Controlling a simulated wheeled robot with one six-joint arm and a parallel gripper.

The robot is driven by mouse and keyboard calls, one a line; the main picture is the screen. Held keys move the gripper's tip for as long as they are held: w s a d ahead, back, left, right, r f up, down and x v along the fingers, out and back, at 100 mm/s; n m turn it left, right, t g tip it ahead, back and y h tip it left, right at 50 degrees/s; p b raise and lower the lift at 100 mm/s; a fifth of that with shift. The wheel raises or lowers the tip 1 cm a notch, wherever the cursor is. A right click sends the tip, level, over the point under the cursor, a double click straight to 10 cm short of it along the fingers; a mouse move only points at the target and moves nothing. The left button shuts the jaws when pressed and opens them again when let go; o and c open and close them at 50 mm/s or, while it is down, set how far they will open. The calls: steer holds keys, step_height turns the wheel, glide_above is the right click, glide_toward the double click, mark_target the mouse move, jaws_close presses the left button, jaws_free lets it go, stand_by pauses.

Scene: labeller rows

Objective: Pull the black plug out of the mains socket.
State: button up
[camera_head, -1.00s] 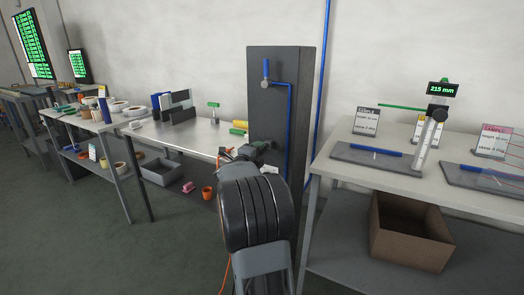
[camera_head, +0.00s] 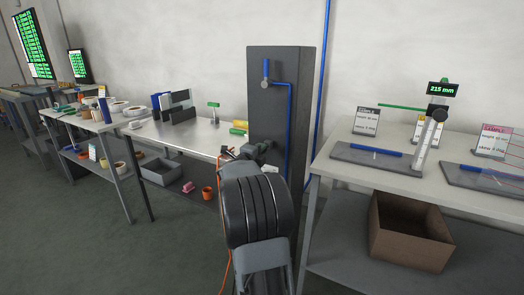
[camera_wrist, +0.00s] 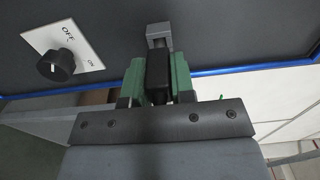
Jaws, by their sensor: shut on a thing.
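In the wrist view the black plug (camera_wrist: 157,76) sits between the two green fingers of my gripper (camera_wrist: 157,78), which are shut on it from both sides. The grey mains socket (camera_wrist: 159,35) is on the dark panel just beyond the plug's far end. The plug lines up with the socket, but I cannot tell whether its pins are in it. In the head view my gripper (camera_head: 242,152) is small and low beside the dark grey pillar, partly hidden by my own arm. The plug and socket cannot be made out clearly there.
A white plate with a black OFF/ON knob (camera_wrist: 57,65) is left of the socket. A blue pipe (camera_head: 288,120) runs down the pillar (camera_head: 268,105). Metal benches (camera_head: 190,134) stand left, and a bench with a gauge (camera_head: 432,130) stands right. An orange cable (camera_head: 227,265) hangs beside my arm.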

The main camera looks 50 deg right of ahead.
jaws_close()
steer(key=shift+a, duration=0.1)
steer(key=shift+b+v, duration=0.5)
steer(key=shift+v, duration=2.1)
